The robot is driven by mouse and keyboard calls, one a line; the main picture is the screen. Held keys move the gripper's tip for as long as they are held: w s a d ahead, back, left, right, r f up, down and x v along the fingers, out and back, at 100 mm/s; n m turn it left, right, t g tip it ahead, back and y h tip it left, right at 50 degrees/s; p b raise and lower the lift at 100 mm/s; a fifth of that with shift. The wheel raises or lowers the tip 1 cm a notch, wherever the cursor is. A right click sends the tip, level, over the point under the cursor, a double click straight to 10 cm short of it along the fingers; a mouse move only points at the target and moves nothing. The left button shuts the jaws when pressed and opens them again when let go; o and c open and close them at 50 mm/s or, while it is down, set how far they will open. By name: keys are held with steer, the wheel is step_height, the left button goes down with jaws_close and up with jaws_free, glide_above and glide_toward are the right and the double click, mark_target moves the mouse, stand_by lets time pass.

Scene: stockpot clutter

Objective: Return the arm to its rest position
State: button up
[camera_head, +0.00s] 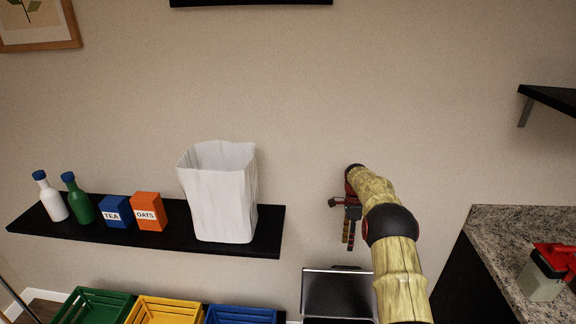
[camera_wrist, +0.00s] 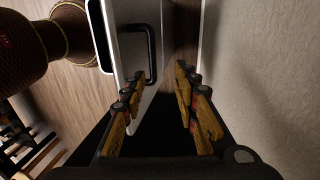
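My arm (camera_head: 400,270) reaches up and forward toward the wall, with its yellow, bamboo-like links and dark joints. My gripper (camera_head: 348,242) hangs fingers down, to the right of the shelf and above a dark case with a light rim (camera_head: 338,290). In the wrist view my gripper (camera_wrist: 160,85) has its yellow fingers spread apart with nothing held between them. A pale panel with a black handle (camera_wrist: 152,55) shows beyond the fingers, with wood floor below.
A black shelf (camera_head: 270,240) holds a white bag (camera_head: 220,195), an orange oats box (camera_head: 149,212), a blue tea box (camera_head: 115,212) and two bottles. Colored crates (camera_head: 165,310) stand below. A granite counter (camera_head: 500,235) is at right, under a black wall shelf (camera_head: 550,98).

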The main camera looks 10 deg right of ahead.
steer(key=s+a+r+n+t, duration=0.1)
steer(key=s+a+r+n, duration=0.3)
steer(key=r, duration=0.5)
steer(key=s+a+r+n+t, duration=0.2)
steer(key=s+a+r, duration=0.3)
steer(key=r, duration=0.4)
steer(key=s+a+r+n+t, duration=0.1)
steer(key=s+a+r+n, duration=0.25)
steer(key=s+r, duration=0.4)
steer(key=s+a+r+n+t, duration=0.1)
steer(key=s+a+r+n, duration=0.2)
steer(key=s, duration=0.4)
steer(key=s+a+r+n+t, duration=0.1)
steer(key=s+a+r+n, duration=0.25)
steer(key=s, duration=0.35)
steer(key=s+a+f+n+t, duration=0.1)
steer(key=s+f+n, duration=0.1)
steer(key=s, duration=0.5)
steer(key=s+a+f+n+t, duration=0.1)
steer(key=s+f+n, duration=0.1)
steer(key=s, duration=0.5)
steer(key=shift+f+n+h, duration=0.2)
steer(key=shift+n+h, duration=0.1)
steer(key=shift+n, duration=0.3)
